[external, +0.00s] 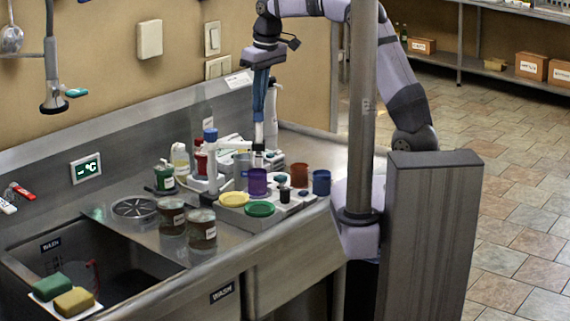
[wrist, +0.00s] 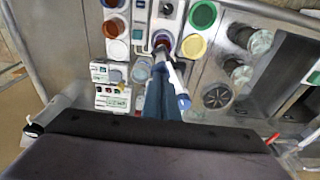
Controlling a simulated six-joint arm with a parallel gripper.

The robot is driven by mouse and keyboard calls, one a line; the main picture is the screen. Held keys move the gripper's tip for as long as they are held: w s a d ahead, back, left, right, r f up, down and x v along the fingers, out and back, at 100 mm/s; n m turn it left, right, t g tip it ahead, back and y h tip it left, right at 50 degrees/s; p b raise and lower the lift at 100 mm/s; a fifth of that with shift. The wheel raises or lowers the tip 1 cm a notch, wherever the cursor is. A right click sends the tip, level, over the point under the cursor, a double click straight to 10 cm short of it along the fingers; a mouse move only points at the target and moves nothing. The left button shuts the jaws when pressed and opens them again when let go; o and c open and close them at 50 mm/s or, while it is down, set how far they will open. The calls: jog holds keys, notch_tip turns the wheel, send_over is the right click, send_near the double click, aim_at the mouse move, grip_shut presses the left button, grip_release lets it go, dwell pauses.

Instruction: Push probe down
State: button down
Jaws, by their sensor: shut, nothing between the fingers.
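My gripper (external: 258,150) points straight down just above the purple bucket (external: 257,181), fingers together and empty. In the wrist view my gripper (wrist: 161,62) ends beside the same purple bucket (wrist: 163,39), which has a dark opening. A white upright post with a blue cap (external: 210,135), perhaps the probe or its stand, stands left of my gripper. The blue cap also shows in the wrist view (wrist: 184,102), right of the fingers. I cannot tell whether the fingers touch anything; the probe's lower end is not clear.
A yellow lid (external: 234,199) and a green lid (external: 260,209) lie in front of the purple bucket. An orange-brown bucket (external: 299,175) and a blue bucket (external: 321,183) stand to the right. Bottles (external: 164,177), jars (external: 202,229) and the sink (external: 120,270) are left.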

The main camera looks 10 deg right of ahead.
aim_at(259, 121)
jog(key=shift+f, duration=0.35)
jog(key=shift+f+b, duration=1.6)
jog(key=shift+f, duration=0.7)
jog(key=shift+r, duration=0.2)
jog(key=shift+r+p, duration=2.4)
jog(key=shift+p, duration=0.1)
